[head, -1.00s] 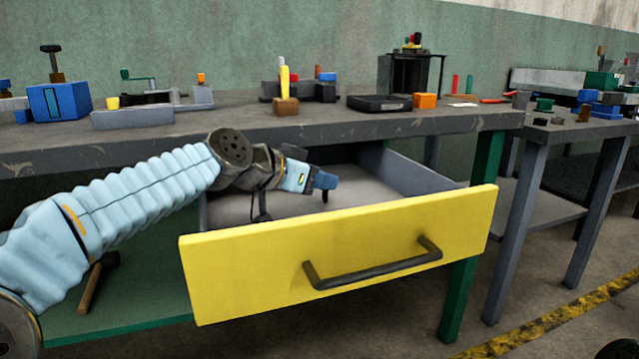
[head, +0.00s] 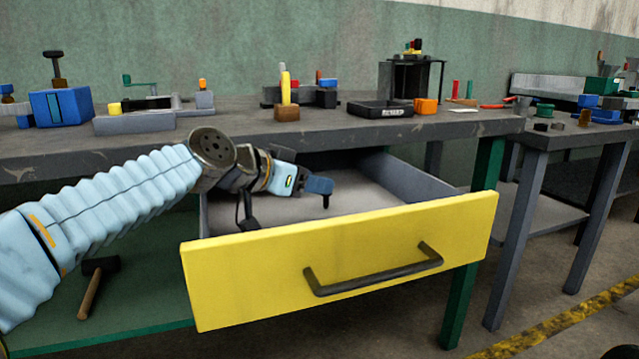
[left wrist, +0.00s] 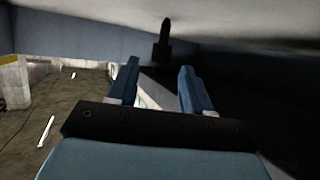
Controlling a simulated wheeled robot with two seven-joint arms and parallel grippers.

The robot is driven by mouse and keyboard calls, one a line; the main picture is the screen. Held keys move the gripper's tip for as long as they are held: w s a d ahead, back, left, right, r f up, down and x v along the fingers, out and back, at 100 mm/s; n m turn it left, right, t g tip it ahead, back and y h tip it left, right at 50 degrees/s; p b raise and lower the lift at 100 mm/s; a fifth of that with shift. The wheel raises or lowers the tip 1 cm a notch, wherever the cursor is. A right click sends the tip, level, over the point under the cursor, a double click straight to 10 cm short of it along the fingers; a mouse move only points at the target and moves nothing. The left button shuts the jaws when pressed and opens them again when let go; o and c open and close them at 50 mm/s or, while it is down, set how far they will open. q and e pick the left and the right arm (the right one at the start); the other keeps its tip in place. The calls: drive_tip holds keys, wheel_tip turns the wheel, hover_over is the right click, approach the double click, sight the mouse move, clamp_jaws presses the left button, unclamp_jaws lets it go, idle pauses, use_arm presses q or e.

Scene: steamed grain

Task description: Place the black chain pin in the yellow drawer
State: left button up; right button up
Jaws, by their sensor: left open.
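The yellow drawer (head: 370,250) is pulled out under the workbench, its grey inside open at the top. My left gripper (head: 321,186) reaches over the side of the drawer into it, its blue fingers open. The black chain pin (head: 326,202) shows as a small dark shape just below the fingers, inside the drawer. In the left wrist view the pin (left wrist: 163,42) is just beyond the parted fingertips, against the pale drawer floor. No finger is seen closed on it. Whether it rests on the floor is hard to tell. My right gripper is not in view.
The workbench top (head: 240,136) overhangs the back of the drawer. A black tray (head: 380,109), an orange block (head: 426,106) and several tools stand on it. A hammer (head: 92,285) lies on the green lower shelf. The drawer's right part is clear.

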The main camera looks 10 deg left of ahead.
use_arm(q)
drive_tip(key=shift+v, duration=2.3)
